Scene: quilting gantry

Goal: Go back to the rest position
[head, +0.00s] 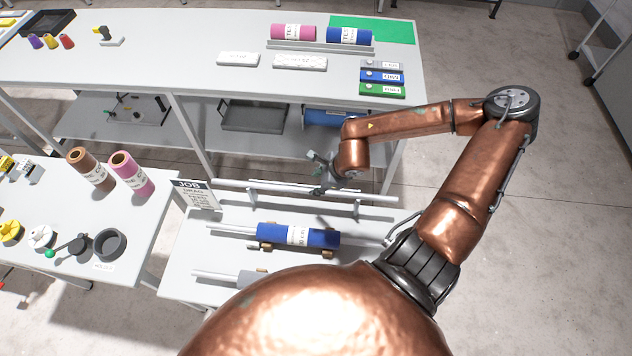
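My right arm reaches in from the lower right of the head view, bends at the elbow and comes back to the left. Its gripper (316,174) hangs above the back rail of the low white stand, in front of the long table. Its fingers look spread apart, with nothing visible between them; they are small in the picture. My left gripper is out of view. A large copper part of my own body covers the bottom middle and hides the stand's front.
The low stand (215,238) bears a blue roll (325,238) on a rod. A job sign (195,195) stands at its left corner. The long table (220,30) lies behind, the side table (90,208) at left with brown (88,168) and pink (128,173) rolls. Floor (540,240) at right is clear.

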